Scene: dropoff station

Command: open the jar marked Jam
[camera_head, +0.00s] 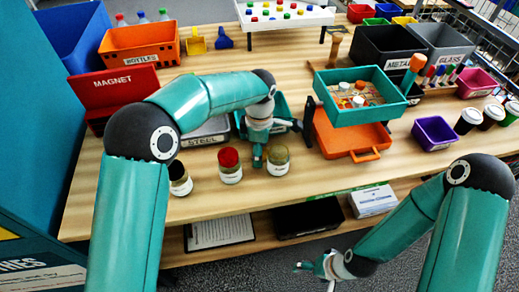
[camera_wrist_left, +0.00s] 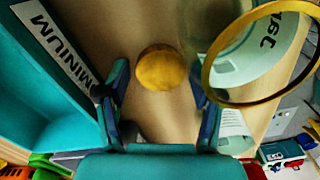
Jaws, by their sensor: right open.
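Three small glass jars with white labels stand near the table's front edge: a dark-topped jar (camera_head: 180,180), a red-topped jar (camera_head: 230,168) and a jar with an olive-gold rim (camera_head: 278,162). My left gripper (camera_head: 257,158) points down between the red-topped and gold-rimmed jars. In the left wrist view its fingers (camera_wrist_left: 160,85) are apart, with a round gold lid (camera_wrist_left: 160,68) between them, gaps at both sides. A gold-rimmed jar (camera_wrist_left: 256,52) there looks open. My right gripper (camera_head: 322,266) is open, empty, below the table edge.
A teal bin marked Aluminium (camera_wrist_left: 40,110) is close to the left gripper. A Steel bin (camera_head: 205,136) lies behind the jars. An orange tray (camera_head: 350,138) and a raised teal tray (camera_head: 345,115) stand right of them. The table front beyond the jars is clear.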

